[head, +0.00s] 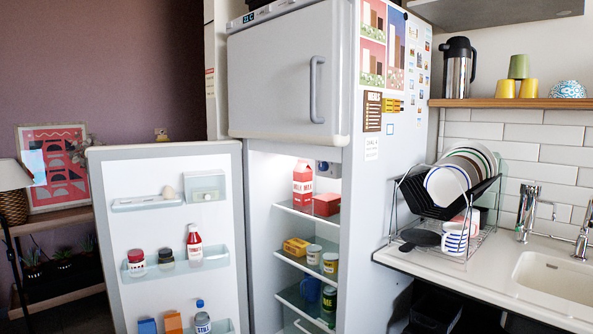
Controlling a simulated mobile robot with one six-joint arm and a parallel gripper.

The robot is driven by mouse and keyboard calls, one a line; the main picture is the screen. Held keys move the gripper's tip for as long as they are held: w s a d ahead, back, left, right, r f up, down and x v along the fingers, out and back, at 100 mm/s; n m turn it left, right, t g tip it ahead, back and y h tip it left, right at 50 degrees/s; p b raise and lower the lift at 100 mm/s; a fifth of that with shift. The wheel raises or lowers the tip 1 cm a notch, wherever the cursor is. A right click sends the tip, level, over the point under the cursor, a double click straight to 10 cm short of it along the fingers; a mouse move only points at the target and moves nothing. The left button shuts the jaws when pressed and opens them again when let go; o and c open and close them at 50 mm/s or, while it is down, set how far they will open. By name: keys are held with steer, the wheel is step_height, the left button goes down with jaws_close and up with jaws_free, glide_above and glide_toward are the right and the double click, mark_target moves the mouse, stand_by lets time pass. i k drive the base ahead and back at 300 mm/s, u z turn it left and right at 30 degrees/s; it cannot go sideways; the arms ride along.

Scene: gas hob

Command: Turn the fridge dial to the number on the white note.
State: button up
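The fridge (398,190) stands in the middle with its lower door (120,230) swung open to the left and its upper door (285,85) shut. Inside, at the top right of the lower compartment, a small grey unit with a round part, which looks like the dial (323,167), is partly cut off by the fridge's edge. Its numbers and setting are too small to read. A white note (371,149) is on the fridge's right side, below a brown menu card; its writing is too small to read surely. My gripper is not in view.
Shelves hold a red and white milk carton (302,183), a red box (327,204), jars and a blue mug (311,289). The open door holds bottles and jars. A dish rack (450,215) and sink (555,275) are at the right, a side table (70,298) at the left.

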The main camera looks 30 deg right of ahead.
mark_target(324, 166)
steer(key=u, duration=0.6)
steer(key=i, duration=0.9)
steer(key=u, duration=0.35)
